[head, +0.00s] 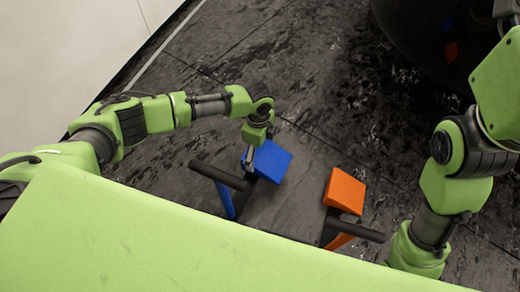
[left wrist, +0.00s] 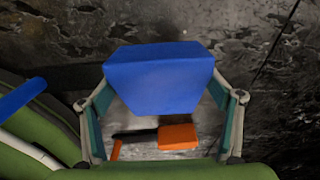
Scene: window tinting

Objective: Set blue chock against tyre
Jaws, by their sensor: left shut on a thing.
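The blue chock (head: 271,161) is a wedge-shaped block in the head view, beside the end of my left arm. My left gripper (head: 248,157) is shut on it. In the left wrist view the blue chock (left wrist: 160,78) sits between the two fingers, filling the span between them. The dark round tyre (head: 415,35) is at the upper right of the head view, well apart from the chock. My right arm shows at the right, but its gripper is out of the picture.
An orange chock (head: 345,190) lies right of the blue one. A blue bar (head: 225,200) and an orange bar (head: 338,242) stand near dark rods (head: 218,175) close to my front. The dark stained floor (head: 315,95) between the blue chock and tyre looks clear. A pale wall (head: 70,50) is at left.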

